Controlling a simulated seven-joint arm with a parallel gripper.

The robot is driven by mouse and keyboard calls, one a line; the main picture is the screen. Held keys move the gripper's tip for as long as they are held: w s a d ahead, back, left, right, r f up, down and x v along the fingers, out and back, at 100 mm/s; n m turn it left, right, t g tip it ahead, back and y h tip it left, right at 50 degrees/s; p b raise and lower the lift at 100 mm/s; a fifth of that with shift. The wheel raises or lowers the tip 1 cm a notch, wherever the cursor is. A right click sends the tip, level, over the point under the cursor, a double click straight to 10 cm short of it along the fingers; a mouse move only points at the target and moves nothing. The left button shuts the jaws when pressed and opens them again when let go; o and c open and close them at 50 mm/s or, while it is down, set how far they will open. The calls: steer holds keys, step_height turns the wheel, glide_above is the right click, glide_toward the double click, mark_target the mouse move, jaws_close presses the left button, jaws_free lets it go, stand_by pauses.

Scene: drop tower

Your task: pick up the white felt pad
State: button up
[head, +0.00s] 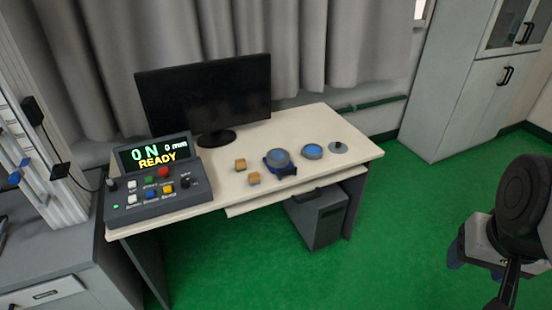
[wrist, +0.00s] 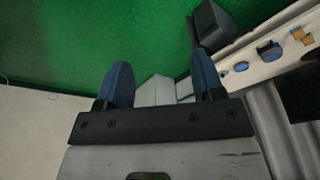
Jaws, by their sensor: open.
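I cannot make out a white felt pad for certain in either view. On the cream desk (head: 222,190) stand a blue device with a round grey top (head: 278,158), a round dish with a blue middle (head: 312,151) and a flat grey disc with a small knob (head: 338,147). My gripper (wrist: 161,75) is open, its two blue fingers apart with nothing held between them. It is away from the desk items, which show small at the upper right of the wrist view. Part of my arm shows at the right edge of the head view.
A control console (head: 152,182) reading READY and a black monitor (head: 205,95) stand on the desk. A computer case (head: 318,218) is under it. Green floor (head: 400,230) lies open to the right.

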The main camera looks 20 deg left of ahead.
steer(key=w+a+r+m, duration=0.1)
steer(key=w+a, duration=0.3)
steer(key=w, duration=0.4)
steer(key=w+a+m, duration=0.1)
steer(key=w+a, duration=0.4)
steer(key=w, duration=0.4)
steer(key=w+a+f+m+g, duration=0.15)
steer(key=w+a+f, duration=0.25)
steer(key=w+a, duration=0.9)
steer(key=m+g, duration=0.1)
steer(key=m, duration=0.4)
glide_above(254, 174)
step_height(254, 174, down, 26)
steer(key=shift+d+f, duration=0.1)
steer(key=shift+d, duration=0.05)
steer(key=shift+f, duration=0.15)
